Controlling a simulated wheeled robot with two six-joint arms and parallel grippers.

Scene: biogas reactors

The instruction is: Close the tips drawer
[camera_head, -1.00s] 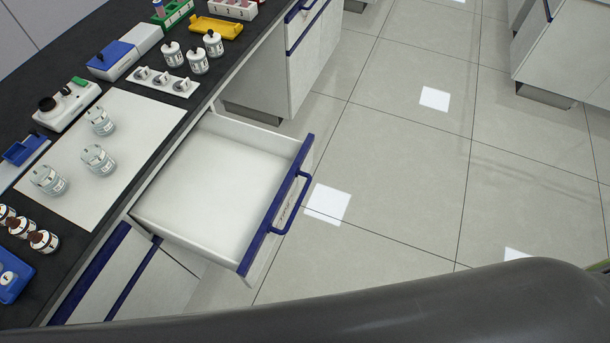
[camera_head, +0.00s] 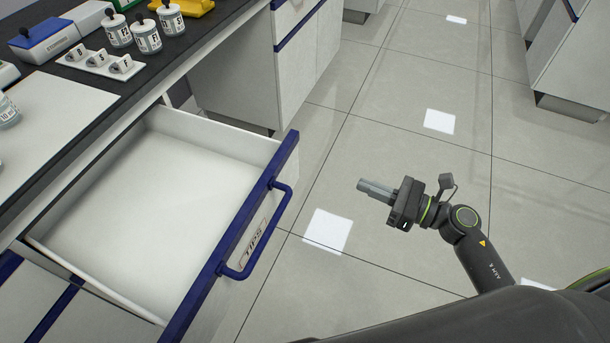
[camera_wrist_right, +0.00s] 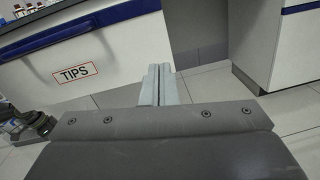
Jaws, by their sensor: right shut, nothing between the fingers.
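The tips drawer (camera_head: 150,185) is pulled out from under the bench and looks empty inside. Its blue-topped front carries a blue bar handle (camera_head: 262,240) and a label reading TIPS, which also shows in the right wrist view (camera_wrist_right: 77,72). My right gripper (camera_head: 362,186) is to the right of the drawer front and apart from it, over the floor. Its fingers (camera_wrist_right: 155,84) are shut with nothing between them. In the right wrist view the drawer front is ahead and to the left. My left gripper is not in the head view.
A cabinet (camera_head: 285,70) stands beyond the drawer. Open tiled floor lies to the right.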

